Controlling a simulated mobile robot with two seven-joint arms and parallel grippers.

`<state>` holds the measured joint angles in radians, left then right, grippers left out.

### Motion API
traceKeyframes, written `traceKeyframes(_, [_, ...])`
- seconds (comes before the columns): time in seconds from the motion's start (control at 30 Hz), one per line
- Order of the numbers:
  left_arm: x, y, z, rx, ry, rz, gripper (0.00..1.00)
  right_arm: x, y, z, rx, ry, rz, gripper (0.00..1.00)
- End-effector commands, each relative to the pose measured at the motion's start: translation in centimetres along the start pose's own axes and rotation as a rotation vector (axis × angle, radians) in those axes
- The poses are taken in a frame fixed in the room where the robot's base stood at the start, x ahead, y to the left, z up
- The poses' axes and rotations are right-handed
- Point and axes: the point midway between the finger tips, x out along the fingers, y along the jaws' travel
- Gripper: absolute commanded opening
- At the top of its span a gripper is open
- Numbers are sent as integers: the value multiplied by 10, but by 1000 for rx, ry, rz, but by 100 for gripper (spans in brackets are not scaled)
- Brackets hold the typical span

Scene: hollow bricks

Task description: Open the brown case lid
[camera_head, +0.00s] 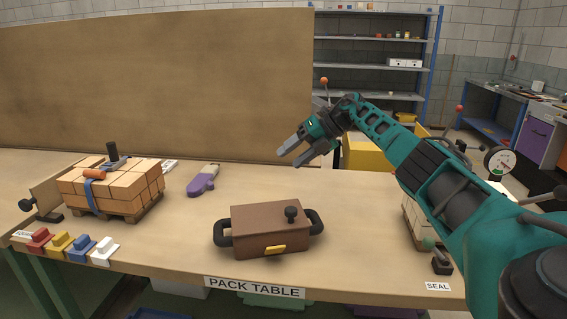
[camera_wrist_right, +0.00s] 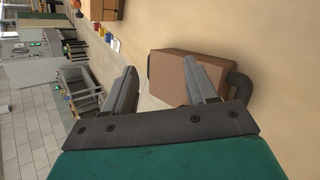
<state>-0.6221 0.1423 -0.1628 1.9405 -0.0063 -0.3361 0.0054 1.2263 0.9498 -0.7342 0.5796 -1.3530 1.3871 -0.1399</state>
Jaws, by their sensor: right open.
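The brown case (camera_head: 268,229) stands on the pack table near its front edge, with its lid shut. It has a black knob (camera_head: 291,213) on top, black side handles and a yellow latch (camera_head: 275,249) on the front. My right gripper (camera_head: 290,157) is open and empty, above and behind the case, apart from it. In the right wrist view the case (camera_wrist_right: 168,77) shows beyond the open fingers (camera_wrist_right: 163,92), one finger partly covering it. My left gripper is not in view.
A strapped brick stack (camera_head: 112,187) sits on the left, with coloured blocks (camera_head: 70,245) along the front left edge. A purple and grey item (camera_head: 203,181) lies behind the case. Another brick stack (camera_head: 414,222) is partly hidden behind my right arm.

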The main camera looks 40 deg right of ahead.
Motion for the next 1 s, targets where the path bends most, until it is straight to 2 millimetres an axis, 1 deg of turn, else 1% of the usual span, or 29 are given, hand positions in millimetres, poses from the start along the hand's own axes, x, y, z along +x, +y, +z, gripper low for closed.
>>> traceKeyframes(0.03, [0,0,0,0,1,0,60,-14,0,0,-2,-3,-2,57])
traceKeyframes(0.2, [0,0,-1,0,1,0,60,-50,0,0,0,-2,0,57])
traceKeyframes(0.3, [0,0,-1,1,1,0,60,-66,1,0,0,-1,0,57])
traceKeyframes(0.4, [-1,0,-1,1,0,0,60,-76,0,0,0,0,-1,57])
traceKeyframes(0.57, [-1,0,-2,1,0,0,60,-83,0,-1,0,2,0,57])
traceKeyframes(1.0, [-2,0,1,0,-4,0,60,-82,0,-1,0,2,-1,57])
